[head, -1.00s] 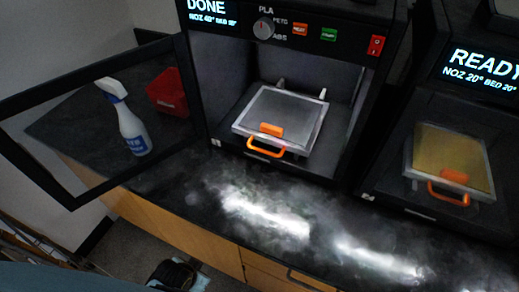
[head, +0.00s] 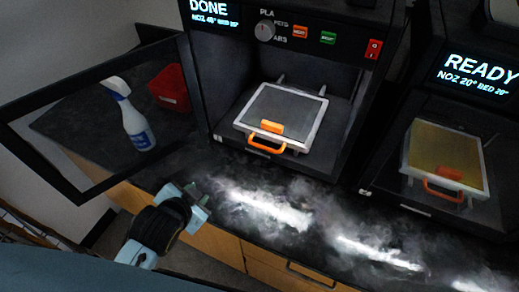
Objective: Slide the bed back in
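The bed (head: 284,113) is a grey plate in a pale frame with an orange handle (head: 265,141) on its front edge. It lies in the open chamber of the left printer (head: 222,85), whose screen reads DONE. The bed's front reaches to the chamber's front sill, with the handle at the sill. Two rails show behind it. My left gripper (head: 199,193) is over the counter's front edge, left of and nearer than the handle, apart from it. Its fingertips look apart with nothing between them. My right gripper is not in view.
The printer's glass door (head: 75,125) stands swung open to the left. Through it show a spray bottle (head: 131,118) and a red bin (head: 170,88). A second printer on the right (head: 440,205) reads READY, with a gold bed (head: 445,154). The black counter (head: 330,215) in front is clear.

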